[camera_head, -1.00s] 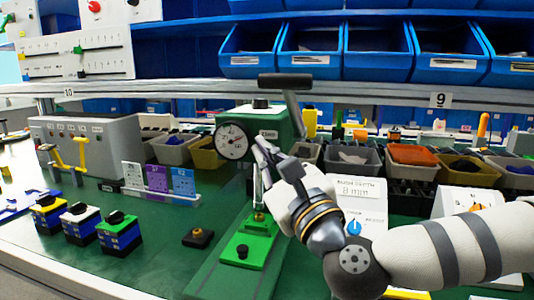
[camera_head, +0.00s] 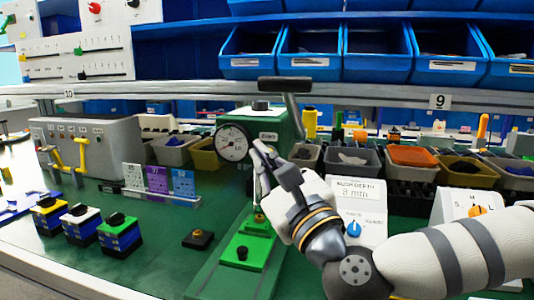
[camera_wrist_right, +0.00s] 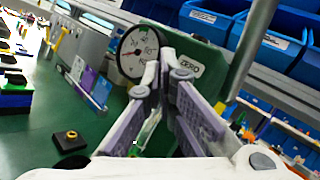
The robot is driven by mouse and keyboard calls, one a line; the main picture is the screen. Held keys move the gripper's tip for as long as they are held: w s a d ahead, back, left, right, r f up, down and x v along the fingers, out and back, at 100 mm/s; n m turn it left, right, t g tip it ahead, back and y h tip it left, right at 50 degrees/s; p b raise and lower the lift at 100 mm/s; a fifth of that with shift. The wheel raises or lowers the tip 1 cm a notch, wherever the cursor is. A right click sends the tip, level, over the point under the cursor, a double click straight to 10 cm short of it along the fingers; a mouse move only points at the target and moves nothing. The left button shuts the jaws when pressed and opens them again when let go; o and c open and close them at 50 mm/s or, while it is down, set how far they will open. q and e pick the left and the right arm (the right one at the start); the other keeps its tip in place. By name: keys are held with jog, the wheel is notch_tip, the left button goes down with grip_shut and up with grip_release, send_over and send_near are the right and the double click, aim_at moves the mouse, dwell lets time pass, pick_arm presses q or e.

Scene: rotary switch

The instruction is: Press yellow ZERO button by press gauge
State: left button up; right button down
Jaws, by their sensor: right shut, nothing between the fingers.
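The green press (camera_head: 283,122) stands at mid table with a round white dial gauge (camera_head: 232,142) on its front left. A small ZERO label (camera_head: 268,136) is on the press face right of the gauge. My right gripper (camera_head: 259,150) is shut and empty, its tips just below the label and right of the gauge. In the right wrist view the gauge (camera_wrist_right: 138,52) is left of the fingers (camera_wrist_right: 170,68), and the ZERO label (camera_wrist_right: 190,66) shows just behind them. I cannot make out the yellow button; the fingers may hide it. My left gripper is not in view.
The press lever (camera_head: 286,83) sticks out above. A black base with a yellow button (camera_head: 198,239) lies to the left. A white display box (camera_head: 360,200) stands behind my right arm.

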jog(key=shift+s, duration=0.1)
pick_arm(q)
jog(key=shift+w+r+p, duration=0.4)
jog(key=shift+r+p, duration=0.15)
pick_arm(e)
jog(key=s, duration=0.1)
jog(key=s+a, duration=0.1)
jog(key=s, duration=0.2)
jog(key=shift+s+a, duration=0.3)
